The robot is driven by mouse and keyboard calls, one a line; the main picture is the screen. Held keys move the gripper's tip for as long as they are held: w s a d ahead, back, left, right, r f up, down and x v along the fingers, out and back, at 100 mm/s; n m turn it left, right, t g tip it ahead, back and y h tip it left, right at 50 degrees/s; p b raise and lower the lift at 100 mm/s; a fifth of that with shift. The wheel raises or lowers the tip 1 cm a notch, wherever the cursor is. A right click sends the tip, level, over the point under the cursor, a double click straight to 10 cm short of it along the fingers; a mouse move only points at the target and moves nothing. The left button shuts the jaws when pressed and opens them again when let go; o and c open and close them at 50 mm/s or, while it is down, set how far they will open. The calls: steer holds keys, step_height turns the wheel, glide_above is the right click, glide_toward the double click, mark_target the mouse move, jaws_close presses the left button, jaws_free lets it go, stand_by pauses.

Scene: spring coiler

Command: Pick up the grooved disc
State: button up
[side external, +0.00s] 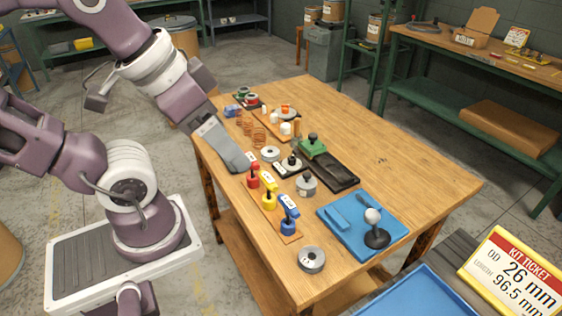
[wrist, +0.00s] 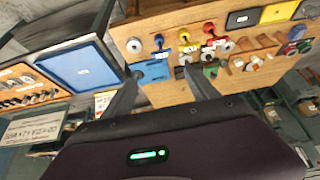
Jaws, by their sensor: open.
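Two grey discs could be the grooved disc; no groove can be made out on either. One grey disc (side external: 311,259) with a dark centre lies flat near the table's front corner and also shows in the wrist view (wrist: 134,45). A paler disc (side external: 270,154) with a hole lies mid-table, and a disc (wrist: 228,45) in the wrist view appears to be it. My gripper (side external: 241,166) hangs over the table's left edge, apart from both discs.
Red (side external: 253,176), yellow (side external: 269,199) and blue (side external: 289,221) knobbed pieces stand in a row on a wooden strip. A black tray (side external: 335,175) has a green block (side external: 313,147). The table's right side is bare.

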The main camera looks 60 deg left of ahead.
steer(key=shift+o, duration=0.4)
steer(key=m+g+y, duration=0.4)
steer(key=m, duration=1.8)
glide_above(270, 149)
steer(key=s+d, duration=0.3)
steer(key=d, duration=0.1)
step_height(270, 149, down, 20)
steer(key=shift+w+d+f, duration=0.1)
steer(key=shift+w+f, duration=0.05)
steer(key=shift+f, duration=0.05)
steer(key=shift+m, duration=0.3)
steer(key=x, duration=0.4)
steer(key=w+x, duration=0.1)
steer(key=x, duration=0.2)
steer(key=shift+a+r, duration=0.2)
jaws_close()
